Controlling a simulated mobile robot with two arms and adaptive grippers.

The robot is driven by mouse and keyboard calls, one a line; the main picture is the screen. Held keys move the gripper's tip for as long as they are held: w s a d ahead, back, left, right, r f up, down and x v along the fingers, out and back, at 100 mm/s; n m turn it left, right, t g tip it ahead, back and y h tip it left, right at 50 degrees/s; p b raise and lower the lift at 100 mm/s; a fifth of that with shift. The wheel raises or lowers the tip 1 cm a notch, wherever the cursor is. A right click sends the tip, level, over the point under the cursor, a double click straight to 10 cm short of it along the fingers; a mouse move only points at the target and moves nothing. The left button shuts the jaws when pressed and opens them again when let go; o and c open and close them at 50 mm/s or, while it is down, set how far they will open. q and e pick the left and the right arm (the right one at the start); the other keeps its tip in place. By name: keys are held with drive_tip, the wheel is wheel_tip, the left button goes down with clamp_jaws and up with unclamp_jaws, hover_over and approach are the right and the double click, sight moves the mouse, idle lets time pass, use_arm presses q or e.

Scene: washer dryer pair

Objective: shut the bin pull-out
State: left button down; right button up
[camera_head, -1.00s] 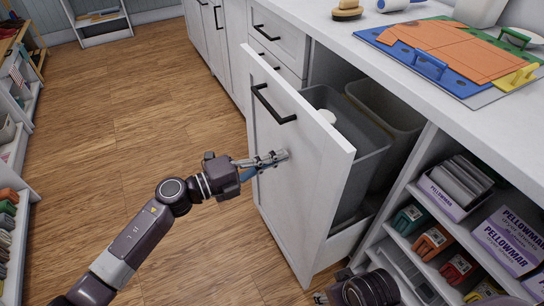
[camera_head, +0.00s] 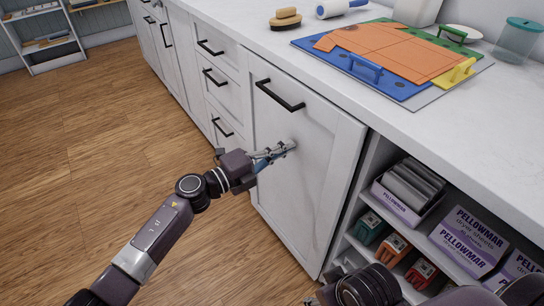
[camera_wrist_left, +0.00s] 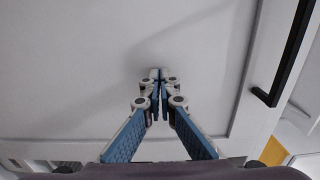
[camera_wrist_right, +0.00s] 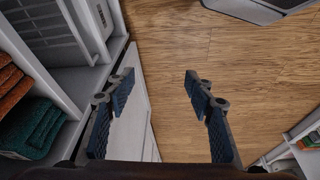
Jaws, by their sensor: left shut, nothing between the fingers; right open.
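The bin pull-out (camera_head: 305,190) shows in the head view as a white front panel with a black bar handle (camera_head: 280,95) near its top. The panel sits about level with the drawers beside it, and the bins behind it are hidden. My left gripper (camera_head: 290,147) is shut and empty, its fingertips at the panel below the handle. In the left wrist view the shut fingertips (camera_wrist_left: 158,74) meet the white panel (camera_wrist_left: 80,70). My right gripper (camera_wrist_right: 158,78) is open and empty, low over the floor near the shelves.
An open shelf (camera_head: 375,170) with boxes and folded cloths stands right of the panel. The countertop (camera_head: 440,115) carries a blue and orange board (camera_head: 400,55) and a brush (camera_head: 286,18). The wooden floor (camera_head: 90,170) at left is clear.

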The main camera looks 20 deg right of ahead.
sight(295, 141)
use_arm(q)
drive_tip(key=x, duration=0.3)
drive_tip(key=shift+w+d+r+b, duration=0.1)
drive_tip(key=shift+d+b, duration=0.05)
drive_tip(key=shift+b, duration=0.25)
use_arm(e)
drive_tip(key=shift+s, duration=0.15)
use_arm(q)
drive_tip(key=shift+r, duration=0.15)
